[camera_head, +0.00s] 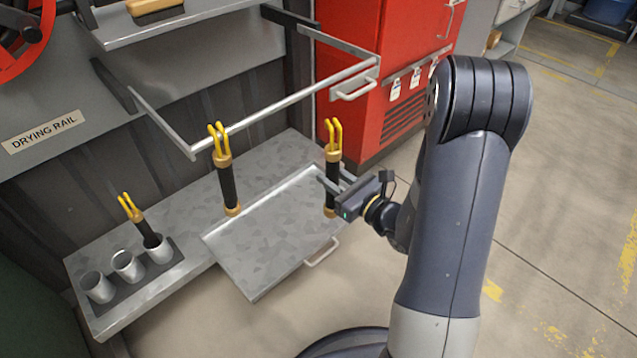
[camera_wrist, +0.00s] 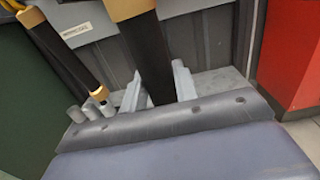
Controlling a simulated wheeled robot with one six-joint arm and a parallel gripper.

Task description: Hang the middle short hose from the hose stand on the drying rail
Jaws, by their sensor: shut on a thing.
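My gripper (camera_head: 334,184) is shut on a short black hose (camera_head: 332,172) with brass ends and a yellow double hook. It holds this hose upright, the hook below and apart from the drying rail (camera_head: 290,100) in the head view. In the wrist view the held hose (camera_wrist: 147,62) runs between the fingers. A second hose (camera_head: 227,182) hangs from the left part of the rail by its yellow hook. A third hose (camera_head: 147,232) leans in the right cup of the hose stand (camera_head: 125,277). The stand's left and middle cups look empty.
A grey tray (camera_head: 265,235) with a handle lies below the hoses. A red cabinet (camera_head: 400,70) stands close behind and right of the rail. A shelf (camera_head: 180,22) is above. The rail's bar right of the hung hose is clear.

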